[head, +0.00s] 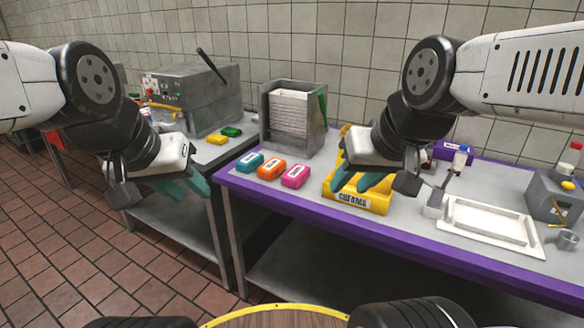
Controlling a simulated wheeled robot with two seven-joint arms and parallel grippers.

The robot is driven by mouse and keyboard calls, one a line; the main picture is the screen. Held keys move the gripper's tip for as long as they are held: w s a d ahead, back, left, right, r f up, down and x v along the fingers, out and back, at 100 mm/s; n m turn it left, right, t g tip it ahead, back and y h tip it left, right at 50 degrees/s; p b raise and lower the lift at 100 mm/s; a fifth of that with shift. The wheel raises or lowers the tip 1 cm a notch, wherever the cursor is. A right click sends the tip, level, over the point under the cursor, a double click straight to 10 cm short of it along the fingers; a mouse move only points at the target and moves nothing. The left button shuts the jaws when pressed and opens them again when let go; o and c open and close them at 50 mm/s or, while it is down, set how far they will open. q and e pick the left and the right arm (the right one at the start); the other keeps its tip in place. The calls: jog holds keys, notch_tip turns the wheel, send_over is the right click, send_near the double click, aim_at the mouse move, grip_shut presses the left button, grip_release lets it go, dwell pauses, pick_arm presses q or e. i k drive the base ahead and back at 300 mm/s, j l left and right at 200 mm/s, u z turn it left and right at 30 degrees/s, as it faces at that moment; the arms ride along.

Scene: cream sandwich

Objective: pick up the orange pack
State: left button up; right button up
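The orange pack (269,169) lies flat with a white label on top, near the front left of the purple-edged table (318,206). It sits between a teal pack (249,162) on its left and a pink pack (296,176) on its right. My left gripper (192,187) hangs left of the packs, beyond the table's left edge, with its teal fingers apart and nothing between them. My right gripper (362,180) is over the yellow bin (352,199), right of the packs, with its fingers apart. It hides part of the bin. No gripper touches the orange pack.
A grey holder with stacked white sheets (292,118) stands behind the packs. A white tray (492,222) and a grey box (553,197) are at the right. A second table at left holds a grey machine (194,92) and yellow and green packs (231,132).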

aim_at(268, 172)
jog(key=i+l+u, duration=0.1)
jog(key=i+u, duration=0.2)
jog(key=i, duration=0.15)
jog(key=i+l+u, duration=0.3)
jog(key=i, duration=0.15)
